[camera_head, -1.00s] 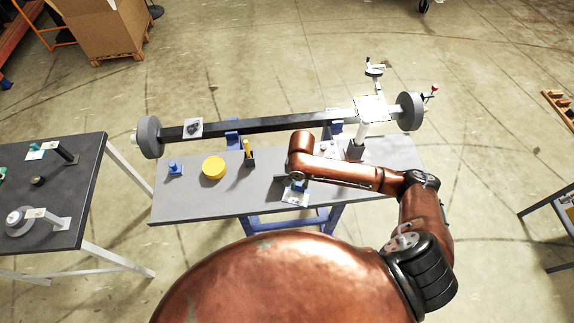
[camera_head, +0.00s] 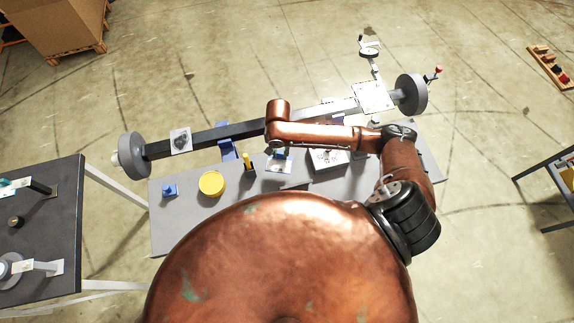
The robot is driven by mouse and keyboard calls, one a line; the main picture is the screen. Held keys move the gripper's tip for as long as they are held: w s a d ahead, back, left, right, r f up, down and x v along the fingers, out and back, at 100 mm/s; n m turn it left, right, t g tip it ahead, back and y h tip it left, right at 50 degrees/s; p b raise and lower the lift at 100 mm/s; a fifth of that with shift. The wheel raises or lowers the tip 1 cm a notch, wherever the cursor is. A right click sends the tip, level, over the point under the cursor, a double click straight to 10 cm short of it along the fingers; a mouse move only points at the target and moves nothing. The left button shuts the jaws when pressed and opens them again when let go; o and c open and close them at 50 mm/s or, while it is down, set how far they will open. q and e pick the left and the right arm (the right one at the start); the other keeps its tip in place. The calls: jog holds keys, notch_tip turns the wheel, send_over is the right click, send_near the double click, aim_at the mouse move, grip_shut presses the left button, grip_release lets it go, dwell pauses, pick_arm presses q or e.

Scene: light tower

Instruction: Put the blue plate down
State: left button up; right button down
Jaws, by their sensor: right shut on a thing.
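My right arm comes in from the right, and its copper wrist overlaps the dark beam of the light tower (camera_head: 215,138). My right gripper (camera_head: 283,154) is below the wrist, over the far part of the grey table (camera_head: 225,221). It is shut on what looks like the blue plate (camera_head: 283,166), a small pale-blue flat piece. The wrist hides most of the fingers and part of the plate. I cannot tell whether the plate touches the table. My left gripper is not in view.
A yellow round piece (camera_head: 211,183), a blue piece (camera_head: 169,190) and a yellow-topped block (camera_head: 249,163) stand left of the gripper. A white box (camera_head: 328,160) lies to its right. A dark table (camera_head: 50,225) is at the left. My copper body covers the foreground.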

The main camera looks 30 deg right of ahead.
aim_at(281, 153)
jog(key=shift+s+f, duration=0.15)
jog(key=shift+f, duration=3.8)
jog(key=c, duration=1.7)
grip_release()
jog(key=shift+f, duration=0.1)
jog(key=shift+c, duration=0.2)
notch_tip(281, 153, up, 12)
jog(key=shift+r, duration=0.15)
